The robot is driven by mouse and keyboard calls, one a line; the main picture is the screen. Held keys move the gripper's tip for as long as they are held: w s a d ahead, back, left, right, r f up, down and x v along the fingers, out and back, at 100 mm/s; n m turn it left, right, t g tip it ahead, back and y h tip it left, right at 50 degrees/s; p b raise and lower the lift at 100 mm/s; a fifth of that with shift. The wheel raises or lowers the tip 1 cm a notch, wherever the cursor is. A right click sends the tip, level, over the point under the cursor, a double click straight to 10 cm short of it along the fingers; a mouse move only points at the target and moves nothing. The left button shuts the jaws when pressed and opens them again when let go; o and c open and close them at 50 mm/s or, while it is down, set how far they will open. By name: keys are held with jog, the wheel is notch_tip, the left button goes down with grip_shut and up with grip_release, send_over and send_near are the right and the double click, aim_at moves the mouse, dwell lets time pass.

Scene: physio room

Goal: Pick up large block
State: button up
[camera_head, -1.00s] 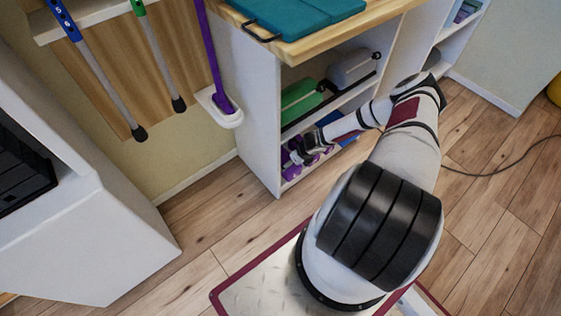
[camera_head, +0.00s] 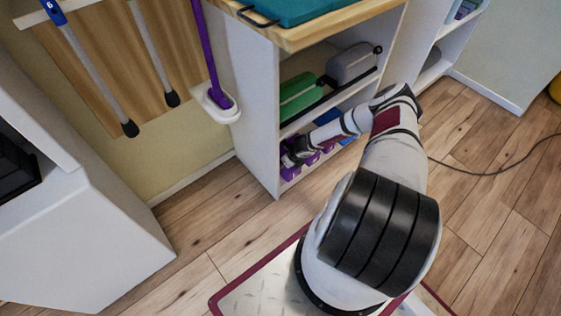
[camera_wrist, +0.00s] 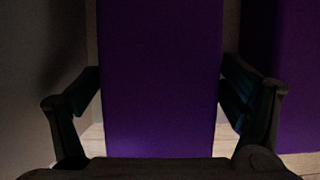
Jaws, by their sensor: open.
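A large purple block (camera_wrist: 160,80) fills the middle of the wrist view, standing upright between the fingers of my gripper (camera_wrist: 160,105). The fingers are open, one on each side of the block; whether they touch it I cannot tell. In the head view my gripper (camera_head: 291,157) reaches into the lowest shelf of the white unit, at its left end. Purple blocks (camera_head: 290,172) show there in part, mostly hidden by the gripper and arm.
A second purple block (camera_wrist: 295,80) stands close on the right in the wrist view. The white side panel (camera_head: 257,120) is just left of my gripper. Green (camera_head: 297,97) and grey (camera_head: 352,63) rolls lie on the shelf above.

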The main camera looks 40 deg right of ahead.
jog(key=shift+c, duration=0.6)
jog(key=c, duration=1.2)
jog(key=shift+c, duration=0.2)
jog(key=shift+r, duration=0.25)
